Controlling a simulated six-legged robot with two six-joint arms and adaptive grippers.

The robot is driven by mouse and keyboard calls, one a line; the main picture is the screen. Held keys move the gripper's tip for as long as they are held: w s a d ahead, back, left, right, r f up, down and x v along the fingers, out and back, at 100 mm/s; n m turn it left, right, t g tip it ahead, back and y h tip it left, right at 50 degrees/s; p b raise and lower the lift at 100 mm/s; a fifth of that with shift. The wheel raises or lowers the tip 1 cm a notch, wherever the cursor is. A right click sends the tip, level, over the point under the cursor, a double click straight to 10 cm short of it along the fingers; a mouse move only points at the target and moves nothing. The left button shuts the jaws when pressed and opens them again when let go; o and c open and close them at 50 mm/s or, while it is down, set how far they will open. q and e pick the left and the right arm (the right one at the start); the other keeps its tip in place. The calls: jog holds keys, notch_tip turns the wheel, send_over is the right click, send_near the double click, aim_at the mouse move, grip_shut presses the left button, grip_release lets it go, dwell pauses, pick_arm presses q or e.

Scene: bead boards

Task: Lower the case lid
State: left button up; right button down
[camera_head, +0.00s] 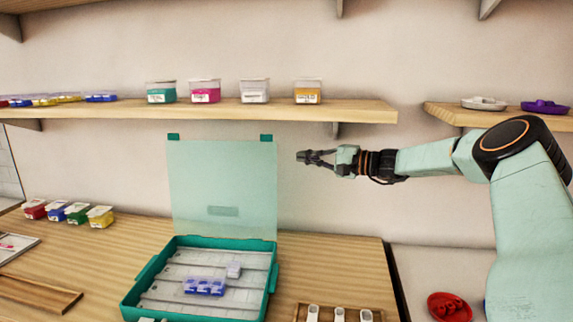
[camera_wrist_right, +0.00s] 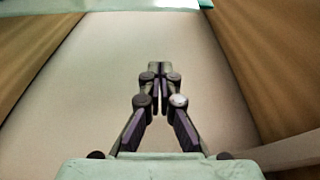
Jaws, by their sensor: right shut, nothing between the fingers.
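The teal case (camera_head: 268,285) sits on the wooden table with its translucent lid (camera_head: 222,185) standing upright at the back. A blue-purple bead box and a small pale piece lie on the case's light inner floor. My right gripper (camera_head: 300,157) is to the right of the raised lid, near its upper part, apart from it and pointing left. It is shut and empty; the right wrist view shows its closed fingers (camera_wrist_right: 158,68) in front of a pale wall. A teal edge, probably the lid, shows at the top of that view.
A shelf (camera_head: 350,111) above holds several small lidded tubs. More tubs (camera_head: 70,213) stand at the table's back left. A wooden tray (camera_head: 35,295) lies at left. A holder with white-topped pieces (camera_head: 340,314) is right of the case.

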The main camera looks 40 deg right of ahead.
jog(key=w+a, duration=0.2)
jog(key=a, duration=0.4)
jog(key=shift+w+r+p, duration=0.25)
jog(key=shift+w+p, duration=0.05)
jog(key=shift+p, duration=0.15)
dwell(0.6)
